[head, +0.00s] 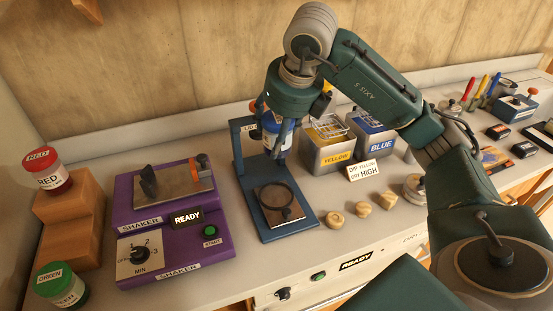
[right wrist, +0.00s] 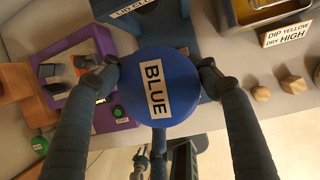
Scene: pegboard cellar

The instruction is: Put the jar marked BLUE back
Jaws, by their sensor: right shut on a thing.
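The jar marked BLUE (head: 275,128) is held upright inside the blue metal frame (head: 246,178), above its round plate (head: 276,197). My right gripper (head: 277,122) is shut on it from above, fingers on opposite sides. In the right wrist view the blue lid (right wrist: 138,105) with its BLUE label fills the middle, between the two fingertips (right wrist: 160,70). A stepped wooden stand (head: 72,225) is at the left. The jar marked RED (head: 50,178) is on its top; the jar marked GREEN (head: 66,292) is at its front.
The purple shaker (head: 182,238), showing READY, stands between the stand and the frame. Tanks marked YELLOW (head: 333,157) and BLUE (head: 380,147) are behind to the right. Wooden knobs (head: 362,210) and a dip sign (head: 364,171) lie right of the frame.

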